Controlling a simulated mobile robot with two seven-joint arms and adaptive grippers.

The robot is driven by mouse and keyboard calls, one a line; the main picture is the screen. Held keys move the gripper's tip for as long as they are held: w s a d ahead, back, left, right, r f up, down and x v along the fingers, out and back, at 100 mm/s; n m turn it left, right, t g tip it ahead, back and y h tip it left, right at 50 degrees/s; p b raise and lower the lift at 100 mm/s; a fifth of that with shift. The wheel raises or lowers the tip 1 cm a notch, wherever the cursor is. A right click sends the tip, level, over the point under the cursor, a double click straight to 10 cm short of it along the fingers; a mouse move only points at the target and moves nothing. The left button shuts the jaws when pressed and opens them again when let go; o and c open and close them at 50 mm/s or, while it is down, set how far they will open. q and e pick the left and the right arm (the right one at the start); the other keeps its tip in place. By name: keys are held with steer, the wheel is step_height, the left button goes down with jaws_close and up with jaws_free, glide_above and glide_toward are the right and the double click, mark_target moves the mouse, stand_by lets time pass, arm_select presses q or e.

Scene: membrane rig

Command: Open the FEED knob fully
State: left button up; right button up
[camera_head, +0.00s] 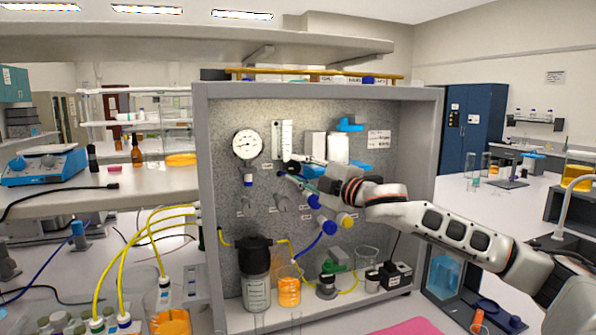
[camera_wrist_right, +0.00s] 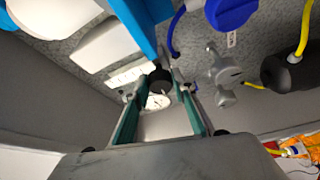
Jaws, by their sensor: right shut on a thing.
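A black knob (camera_head: 292,167) sits on the speckled panel just below the clear flow meter (camera_head: 283,140). In the right wrist view the black knob (camera_wrist_right: 160,82) lies between the two fingertips. My right gripper (camera_head: 297,168) reaches in from the right and is shut on this knob; the fingers hide part of it. In the right wrist view my gripper (camera_wrist_right: 158,88) shows its two long green-sided fingers on either side of the knob. No FEED label can be read in either view. My left gripper is not in view.
A round gauge (camera_head: 247,143) is left of the knob. A black-topped vessel (camera_head: 256,275) and an orange-filled beaker (camera_head: 289,291) stand at the panel's foot.

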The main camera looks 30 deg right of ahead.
steer(key=n+g, duration=0.1)
steer(key=n, duration=0.1)
steer(key=n+g, duration=0.1)
steer(key=n, duration=0.2)
steer(key=shift+r, duration=0.4)
steer(key=n+g+h, duration=0.1)
steer(key=n, duration=0.2)
steer(key=shift+a+r+n, duration=0.1)
steer(key=shift+n, duration=0.3)
steer(key=n+h, duration=0.1)
steer(key=n+g+h, duration=0.1)
steer(key=n, duration=0.1)
steer(key=shift+a+r+g, duration=0.1)
steer(key=shift+g, duration=0.2)
steer(key=n+h, duration=0.1)
steer(key=n, duration=0.2)
steer(key=shift+w+a+g+h, duration=0.1)
steer(key=shift+g+h, duration=0.3)
steer(key=o, duration=1.1)
steer(key=v, duration=1.2)
steer(key=shift+a, duration=0.1)
